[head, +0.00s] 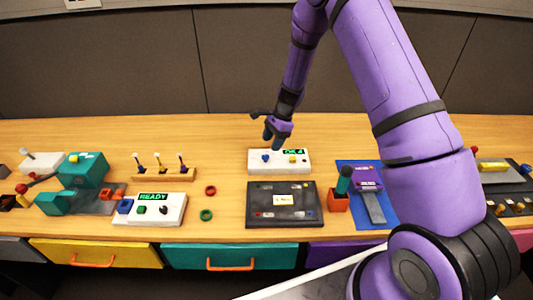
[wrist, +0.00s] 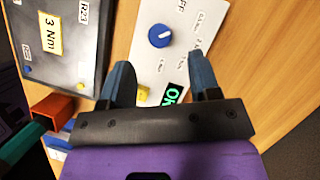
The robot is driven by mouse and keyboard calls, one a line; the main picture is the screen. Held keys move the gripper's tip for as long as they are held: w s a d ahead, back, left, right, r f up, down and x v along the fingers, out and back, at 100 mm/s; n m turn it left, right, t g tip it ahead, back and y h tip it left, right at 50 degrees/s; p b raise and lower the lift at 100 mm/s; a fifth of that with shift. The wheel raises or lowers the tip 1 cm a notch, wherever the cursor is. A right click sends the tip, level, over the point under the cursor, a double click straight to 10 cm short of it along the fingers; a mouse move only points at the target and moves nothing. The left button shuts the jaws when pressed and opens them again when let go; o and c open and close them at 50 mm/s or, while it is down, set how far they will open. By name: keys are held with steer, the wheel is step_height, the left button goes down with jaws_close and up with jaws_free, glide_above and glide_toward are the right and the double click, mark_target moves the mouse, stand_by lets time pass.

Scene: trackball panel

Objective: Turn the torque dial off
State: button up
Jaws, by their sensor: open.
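The torque dial is a round blue knob (wrist: 160,35) with a white pointer mark, on a white panel (wrist: 142,14) with printed settings around it, one ending in "FF". In the head view the dial (head: 265,158) sits on the left part of the white panel (head: 280,169). My gripper (wrist: 162,76) is open and empty, its two dark blue-grey fingers apart over the panel, with the dial beyond the fingertips in the wrist view. In the head view my gripper (head: 272,142) is above the panel's back edge, close to the dial. The panel also has a yellow button (wrist: 143,93) and a green lit display (wrist: 174,94).
A dark case labelled "3 Nm" (wrist: 70,25) lies beside the panel. An orange cup (head: 338,202) with a teal-handled tool stands on the right. A READY box (head: 170,212), rings (head: 211,190) and a screwdriver rack (head: 165,175) are left. Bare wood lies behind the panel.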

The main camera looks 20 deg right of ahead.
mark_target(266, 156)
steer(key=x, duration=0.5)
steer(key=shift+a+f, duration=0.1)
steer(key=shift+f, duration=0.2)
steer(key=c, duration=0.9)
